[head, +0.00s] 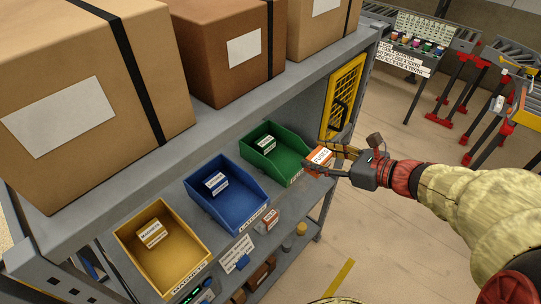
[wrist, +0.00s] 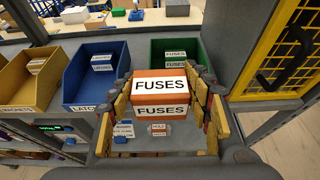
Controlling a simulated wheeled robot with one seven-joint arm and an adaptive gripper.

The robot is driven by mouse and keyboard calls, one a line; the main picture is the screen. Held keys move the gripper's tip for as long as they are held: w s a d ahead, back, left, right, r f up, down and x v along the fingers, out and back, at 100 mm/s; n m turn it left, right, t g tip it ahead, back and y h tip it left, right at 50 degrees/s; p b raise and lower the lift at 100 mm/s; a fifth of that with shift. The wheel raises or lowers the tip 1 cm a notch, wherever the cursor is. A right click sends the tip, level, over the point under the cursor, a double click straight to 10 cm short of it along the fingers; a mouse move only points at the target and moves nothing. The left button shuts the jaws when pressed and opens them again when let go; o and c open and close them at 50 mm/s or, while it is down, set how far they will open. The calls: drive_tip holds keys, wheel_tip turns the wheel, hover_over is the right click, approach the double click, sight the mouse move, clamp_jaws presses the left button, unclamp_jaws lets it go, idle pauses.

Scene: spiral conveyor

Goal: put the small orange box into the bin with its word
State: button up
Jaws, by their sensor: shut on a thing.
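The small orange box (head: 319,156) has white labels reading FUSES. It also shows in the wrist view (wrist: 160,98), between the two fingers. My gripper (head: 330,160) is shut on it and holds it at the right front side of the green bin. The green bin (head: 262,136) holds a box labelled FUSES, readable in the wrist view; the bin (wrist: 156,58) shows there just behind the held box. The green bin's own front label is mostly hidden. The blue bin (head: 205,206) has a front label starting LATC. The yellow bin (head: 136,247) is labelled MAGNETS.
The bins stand in a row on a grey rack shelf, with large cardboard boxes (head: 230,50) on the shelf above. A yellow mesh panel (head: 344,98) stands right of the green bin. Small items sit on a lower shelf. Open floor (head: 400,260) lies to the right.

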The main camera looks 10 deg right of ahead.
drive_tip(key=w+a+f, duration=0.1)
drive_tip(key=w+f, duration=0.2)
drive_tip(key=w, duration=0.1)
drive_tip(key=w+a+f+b, duration=0.1)
drive_tip(key=w+f, duration=0.2)
drive_tip(key=w, duration=0.1)
drive_tip(key=w+a+f+b, duration=0.1)
drive_tip(key=w+f, duration=0.1)
drive_tip(key=w, duration=0.2)
drive_tip(key=shift+w+a+f, duration=0.2)
drive_tip(key=shift+a+f, duration=0.2)
drive_tip(key=shift+w+a+f, duration=0.1)
drive_tip(key=shift+w+f, duration=0.15)
drive_tip(key=shift+f, duration=0.15)
drive_tip(key=shift+w+f+b, duration=0.15)
drive_tip(key=shift+f+b, duration=0.2)
drive_tip(key=shift+f, duration=1.3)
drive_tip(key=shift+f, duration=0.1)
drive_tip(key=shift+f, duration=0.15)
drive_tip(key=o, duration=1)
drive_tip(key=shift+o, duration=0.6)
drive_tip(key=shift+r, duration=0.2)
